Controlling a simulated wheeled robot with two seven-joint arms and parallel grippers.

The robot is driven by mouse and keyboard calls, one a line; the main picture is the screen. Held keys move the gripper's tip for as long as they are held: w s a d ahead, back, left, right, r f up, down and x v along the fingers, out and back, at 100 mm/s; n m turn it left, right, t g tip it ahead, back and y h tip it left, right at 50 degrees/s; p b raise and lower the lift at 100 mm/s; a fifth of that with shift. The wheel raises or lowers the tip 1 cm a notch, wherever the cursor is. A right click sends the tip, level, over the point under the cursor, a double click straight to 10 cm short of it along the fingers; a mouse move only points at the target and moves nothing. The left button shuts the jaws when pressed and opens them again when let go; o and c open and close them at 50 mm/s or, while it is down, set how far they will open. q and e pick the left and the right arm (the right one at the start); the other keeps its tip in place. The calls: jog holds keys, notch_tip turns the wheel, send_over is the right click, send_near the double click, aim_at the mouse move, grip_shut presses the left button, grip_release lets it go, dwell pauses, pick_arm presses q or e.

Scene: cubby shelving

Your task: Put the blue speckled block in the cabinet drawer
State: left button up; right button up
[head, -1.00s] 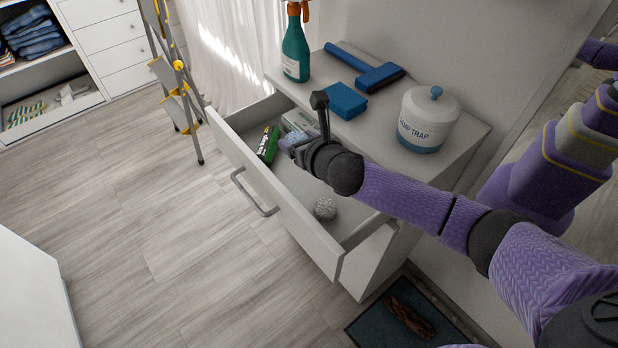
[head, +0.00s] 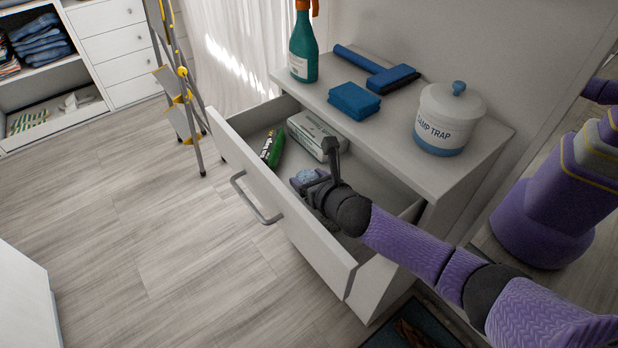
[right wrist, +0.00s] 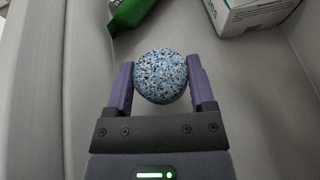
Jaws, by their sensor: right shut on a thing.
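The blue speckled block (right wrist: 160,75) shows a round outline in the right wrist view, between the two purple fingers. My right gripper (head: 312,182) is shut on it and holds it inside the open cabinet drawer (head: 285,212). A small part of the block (head: 306,175) shows at the fingers in the head view. I cannot tell whether it touches the drawer floor. My left gripper is not in view.
A green package (head: 272,147) and a white-and-green box (head: 316,134) lie in the drawer's far part.

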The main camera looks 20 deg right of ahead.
jog(key=shift+f, duration=0.3)
jog(key=o, duration=1.2)
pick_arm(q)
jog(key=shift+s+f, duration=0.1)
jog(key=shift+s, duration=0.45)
pick_arm(e)
jog(key=shift+o, duration=0.2)
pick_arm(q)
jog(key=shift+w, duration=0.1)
pick_arm(e)
jog(key=shift+r, duration=0.1)
jog(key=s+r+p, duration=0.3)
jog(key=shift+d, duration=0.3)
jog(key=p+v, duration=0.1)
jog(key=v, duration=0.3)
jog(key=p+v, duration=0.2)
jog(key=v, duration=0.2)
jog(key=shift+f, duration=0.25)
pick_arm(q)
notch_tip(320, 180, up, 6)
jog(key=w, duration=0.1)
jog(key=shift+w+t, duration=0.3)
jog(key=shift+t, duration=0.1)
pick_arm(e)
jog(key=shift+s+d, duration=0.1)
jog(key=shift+s, duration=0.25)
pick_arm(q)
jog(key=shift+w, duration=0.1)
